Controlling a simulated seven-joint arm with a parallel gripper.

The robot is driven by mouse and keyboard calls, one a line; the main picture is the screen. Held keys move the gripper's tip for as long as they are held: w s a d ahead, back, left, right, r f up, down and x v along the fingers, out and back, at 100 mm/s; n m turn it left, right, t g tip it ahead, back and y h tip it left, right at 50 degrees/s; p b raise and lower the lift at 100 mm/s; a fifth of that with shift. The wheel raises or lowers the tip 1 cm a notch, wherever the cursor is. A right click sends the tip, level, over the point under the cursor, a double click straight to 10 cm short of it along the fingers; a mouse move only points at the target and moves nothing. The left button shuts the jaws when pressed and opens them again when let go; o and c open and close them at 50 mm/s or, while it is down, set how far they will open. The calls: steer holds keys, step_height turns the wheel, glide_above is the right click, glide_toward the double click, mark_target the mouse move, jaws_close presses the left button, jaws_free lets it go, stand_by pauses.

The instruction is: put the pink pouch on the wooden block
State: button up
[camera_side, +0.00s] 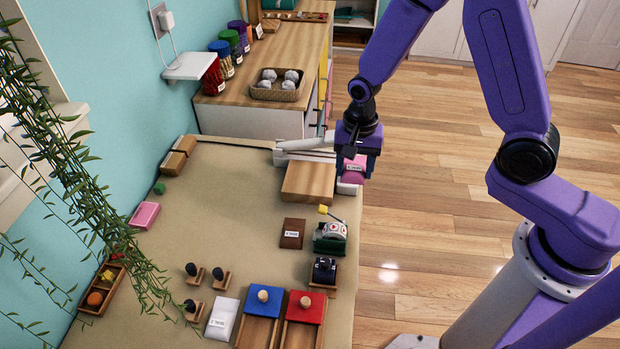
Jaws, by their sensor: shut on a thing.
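The pink pouch (353,173) with a white label is in my gripper (357,158), at the right edge of the table. My gripper is shut on it, and its purple body hides part of the pouch. The wooden block (308,183), a broad light-brown slab, lies just left of the pouch in the picture. Its top looks bare. I cannot tell how high the pouch is above the table, or whether it touches anything below it.
A white bar-like thing (305,145) lies behind the block. Red (305,305) and blue (263,300) lidded boxes are nearer. The table's (225,195) left middle is clear.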

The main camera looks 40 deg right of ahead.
steer(key=shift+w+d, duration=0.35)
steer(key=w+a+f, duration=0.2)
steer(key=w+f, duration=0.2)
steer(key=w, duration=0.4)
glide_above(309, 183)
steer(key=f, duration=0.5)
steer(key=shift+s+f, duration=0.1)
steer(key=shift+s, duration=0.15)
steer(key=shift+w+f, duration=0.2)
steer(key=shift+f, duration=1.6)
steer(key=shift+f, duration=0.15)
steer(key=o, duration=1)
steer(key=shift+o, duration=0.2)
